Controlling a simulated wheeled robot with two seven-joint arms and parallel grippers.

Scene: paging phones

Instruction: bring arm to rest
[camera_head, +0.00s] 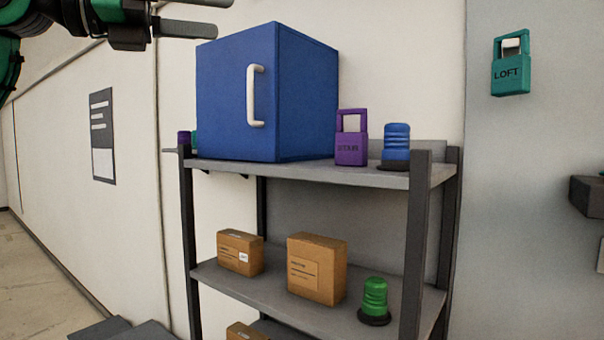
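My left gripper (222,16) is at the top left, high up beside the blue cabinet's upper left. Its two dark fingers point right with a gap between them, and nothing shows in the gap. Part of my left arm (60,15) comes in from the top left corner. My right gripper is not in view.
Cardboard boxes (317,270) and a green beacon (375,295) stand lower. A teal LOFT block (511,76) hangs on the right wall.

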